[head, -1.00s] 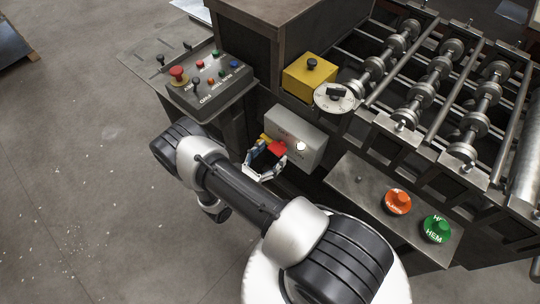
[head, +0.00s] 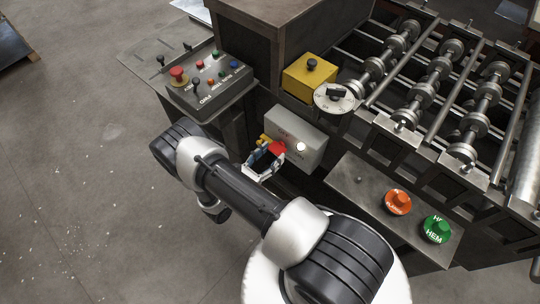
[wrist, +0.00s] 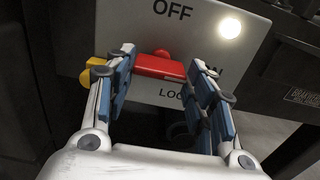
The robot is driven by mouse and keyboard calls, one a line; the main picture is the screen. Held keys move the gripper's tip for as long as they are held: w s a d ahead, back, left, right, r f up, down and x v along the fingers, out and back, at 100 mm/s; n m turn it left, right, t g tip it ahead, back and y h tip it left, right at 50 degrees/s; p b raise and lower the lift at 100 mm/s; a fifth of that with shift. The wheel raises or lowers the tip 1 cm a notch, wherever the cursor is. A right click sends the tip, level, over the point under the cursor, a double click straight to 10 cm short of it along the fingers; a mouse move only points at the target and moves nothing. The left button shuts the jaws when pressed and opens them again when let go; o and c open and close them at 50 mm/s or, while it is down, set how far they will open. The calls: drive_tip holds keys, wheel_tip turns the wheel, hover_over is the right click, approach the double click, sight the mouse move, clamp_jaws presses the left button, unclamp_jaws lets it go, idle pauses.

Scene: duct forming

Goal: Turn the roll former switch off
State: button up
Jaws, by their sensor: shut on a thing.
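The roll former switch is a grey box (head: 303,143) on the machine's side with a red handle (head: 278,147). In the wrist view the red handle (wrist: 160,66) lies crosswise between the fingertips of my gripper (wrist: 162,63), which is shut on it. The box face (wrist: 190,28) shows "OFF" above the handle. Lettering at the right and below is partly hidden by the handle and fingers. A yellow part (wrist: 93,73) shows beside the left finger.
A control panel (head: 210,84) with several buttons stands at upper left. A yellow box (head: 309,76) and a dial (head: 335,98) sit above the switch. An orange button (head: 397,202) and a green button (head: 437,229) are at lower right. Floor on the left is clear.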

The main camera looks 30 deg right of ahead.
drive_tip(key=shift+n, duration=0.3)
drive_tip(key=n+b, duration=0.4)
drive_tip(key=n, duration=1.3)
drive_tip(key=shift+n, duration=0.3)
idle(0.4)
drive_tip(key=o, duration=1.1)
drive_tip(key=shift+c, duration=0.2)
drive_tip(key=shift+a, duration=0.1)
